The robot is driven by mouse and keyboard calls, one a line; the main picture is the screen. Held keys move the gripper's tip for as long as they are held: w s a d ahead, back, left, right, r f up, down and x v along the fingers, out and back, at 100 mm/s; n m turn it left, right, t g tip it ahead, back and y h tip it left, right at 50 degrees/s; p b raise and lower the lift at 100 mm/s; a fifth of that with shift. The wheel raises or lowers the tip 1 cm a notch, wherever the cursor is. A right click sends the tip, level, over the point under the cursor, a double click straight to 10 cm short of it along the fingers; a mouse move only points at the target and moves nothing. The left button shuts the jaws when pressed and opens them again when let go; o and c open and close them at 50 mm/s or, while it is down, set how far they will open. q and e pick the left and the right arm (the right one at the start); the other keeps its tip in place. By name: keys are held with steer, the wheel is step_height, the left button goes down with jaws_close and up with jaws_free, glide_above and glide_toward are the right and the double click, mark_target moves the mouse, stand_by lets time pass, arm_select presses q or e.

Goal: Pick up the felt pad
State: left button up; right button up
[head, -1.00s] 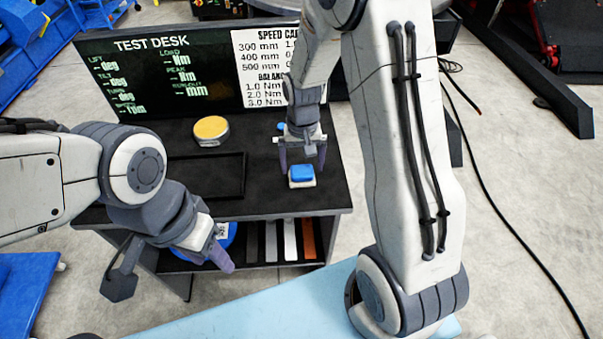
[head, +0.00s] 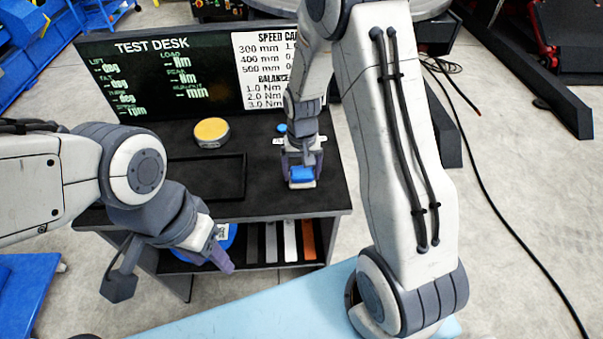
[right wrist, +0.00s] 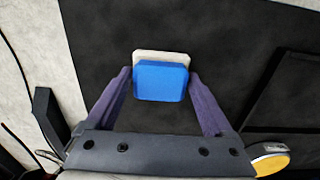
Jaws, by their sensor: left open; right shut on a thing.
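The felt pad (head: 302,175), a blue block on a cream base, rests on or just at the black desk top near its front right edge. It also shows in the right wrist view (right wrist: 160,82), with its cream base showing past the far edge of the blue part. My right gripper (head: 303,168) points down over it, shut on the blue part with one purple finger at each side. My left gripper (head: 222,257) is open and empty in front of the desk's left part, its fingers partly overlapping in view.
The desk (head: 265,195) carries an empty black tray (head: 207,198) and a yellow-topped disc (head: 211,130). A display panel (head: 150,75) stands behind. A shelf below holds coloured strips (head: 290,241) and a blue item (head: 228,233). A small blue-capped thing (head: 281,128) stands behind my right gripper.

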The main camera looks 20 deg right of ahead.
mark_target(305, 170)
steer(key=r, duration=0.2)
steer(key=d+r, duration=0.1)
steer(key=r, duration=0.1)
steer(key=shift+s+r+b, duration=0.1)
steer(key=shift+r+b, duration=0.1)
steer(key=shift+b, duration=0.2)
steer(key=s+d+r+b, duration=0.1)
steer(key=s+d+r, duration=0.3)
steer(key=d, duration=0.5)
step_height(305, 170, up, 2)
steer(key=shift+s+d+r, duration=0.15)
steer(key=shift+d+r, duration=0.1)
steer(key=shift+d, duration=0.15)
steer(key=o, duration=0.7)
steer(key=c, duration=0.5)
